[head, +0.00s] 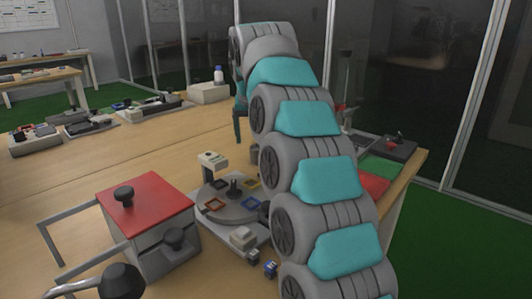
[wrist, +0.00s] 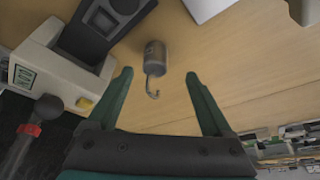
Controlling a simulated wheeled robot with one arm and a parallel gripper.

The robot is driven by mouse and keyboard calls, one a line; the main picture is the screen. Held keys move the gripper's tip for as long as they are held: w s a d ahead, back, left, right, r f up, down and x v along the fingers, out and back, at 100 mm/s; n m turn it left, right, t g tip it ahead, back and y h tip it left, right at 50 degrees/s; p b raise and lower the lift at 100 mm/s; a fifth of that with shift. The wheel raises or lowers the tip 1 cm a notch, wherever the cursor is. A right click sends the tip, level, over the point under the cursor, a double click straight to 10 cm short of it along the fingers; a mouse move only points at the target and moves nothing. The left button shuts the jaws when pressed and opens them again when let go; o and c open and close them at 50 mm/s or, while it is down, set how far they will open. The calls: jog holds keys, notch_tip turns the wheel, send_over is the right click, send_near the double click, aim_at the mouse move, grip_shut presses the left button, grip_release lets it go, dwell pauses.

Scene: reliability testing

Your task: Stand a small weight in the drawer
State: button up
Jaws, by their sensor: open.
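A small grey cylindrical weight with a metal hook (wrist: 154,58) is on the wooden table in the wrist view. My gripper (wrist: 162,80) is open, one green finger on each side of the picture, with the hook showing between the fingertips and the weight's body just beyond them. Nothing is in its grip. In the head view my teal and grey arm reaches over the table and hides much of the area behind it. A grey box (head: 172,246) with a red top and black knobs stands at front left; I cannot tell whether it holds the drawer, and no open drawer is clear.
A round grey turntable (head: 232,212) with coloured square frames lies right of the box. Metal bar handles (head: 52,245) stand at left. Devices in trays (head: 150,105) line the table's far side. In the wrist view, a white and dark device (wrist: 50,72) is close by at left.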

aim_at(256, 146)
jog(key=shift+w+d+p+x, duration=0.1)
jog(key=shift+p+x, duration=0.05)
jog(key=shift+x, duration=0.95)
jog(key=shift+w+d+p+x, duration=0.1)
jog(key=shift+d+p+x, duration=0.05)
jog(key=shift+x, duration=0.9)
jog(key=shift+w+d+p+x, duration=0.1)
jog(key=shift+w+p+x, duration=0.05)
jog(key=shift+x, duration=0.95)
jog(key=shift+r, duration=0.15)
grip_shut()
